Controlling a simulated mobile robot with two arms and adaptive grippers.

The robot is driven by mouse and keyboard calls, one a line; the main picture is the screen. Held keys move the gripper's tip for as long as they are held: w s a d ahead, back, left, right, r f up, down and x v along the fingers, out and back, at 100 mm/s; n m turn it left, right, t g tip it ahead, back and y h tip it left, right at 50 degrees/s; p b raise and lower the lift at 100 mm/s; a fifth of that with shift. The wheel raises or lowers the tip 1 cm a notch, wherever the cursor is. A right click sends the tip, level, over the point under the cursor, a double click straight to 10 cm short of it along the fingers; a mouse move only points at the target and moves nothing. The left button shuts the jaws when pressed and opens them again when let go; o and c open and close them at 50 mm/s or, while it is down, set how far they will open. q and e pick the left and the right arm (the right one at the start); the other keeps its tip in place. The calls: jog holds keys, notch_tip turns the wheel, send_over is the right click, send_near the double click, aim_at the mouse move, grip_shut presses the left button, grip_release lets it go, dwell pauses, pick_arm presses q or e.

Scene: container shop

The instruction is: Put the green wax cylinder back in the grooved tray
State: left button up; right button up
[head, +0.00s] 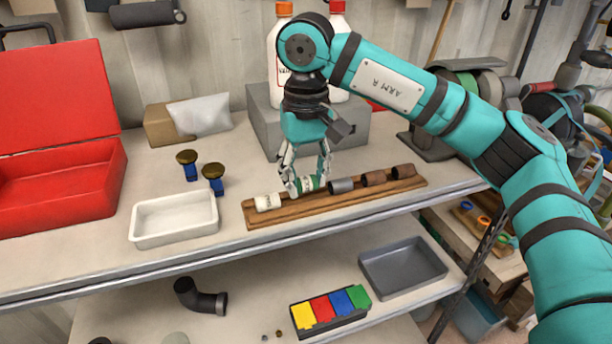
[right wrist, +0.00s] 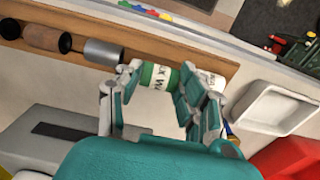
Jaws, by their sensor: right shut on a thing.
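The wooden grooved tray (head: 330,205) lies along the front of the bench and holds a row of cylinders. My right gripper (head: 309,186) points down over the tray, its fingers closed around the green wax cylinder (right wrist: 152,76), which has a white label. The green cylinder lies on its side, in line with the row, between a white cylinder (head: 267,202) and a grey cylinder (head: 341,186). I cannot tell whether it touches the groove. Fingers hide part of it. My left gripper is out of view.
Brown cylinders (head: 374,178) fill the tray's right end. A white dish (head: 174,236), two brass-topped stamps (head: 187,158) and an open red box (head: 60,185) stand to the left. A grey block (head: 352,130) with bottles stands behind. The bench's front edge is close to the tray.

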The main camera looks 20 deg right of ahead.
aim_at(306, 181)
jog(key=shift+f, duration=1.15)
jog(key=o, duration=0.7)
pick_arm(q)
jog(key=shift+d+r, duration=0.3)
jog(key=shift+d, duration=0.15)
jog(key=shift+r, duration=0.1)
pick_arm(e)
jog(key=shift+r, duration=0.1)
jog(key=shift+r, duration=0.3)
notch_tip(306, 181, up, 4)
jog(key=shift+r+b, duration=0.2)
jog(key=shift+b, duration=0.3)
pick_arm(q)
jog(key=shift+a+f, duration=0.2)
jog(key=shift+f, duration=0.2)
pick_arm(e)
notch_tip(306, 181, up, 7)
jog(key=shift+s+r, duration=0.15)
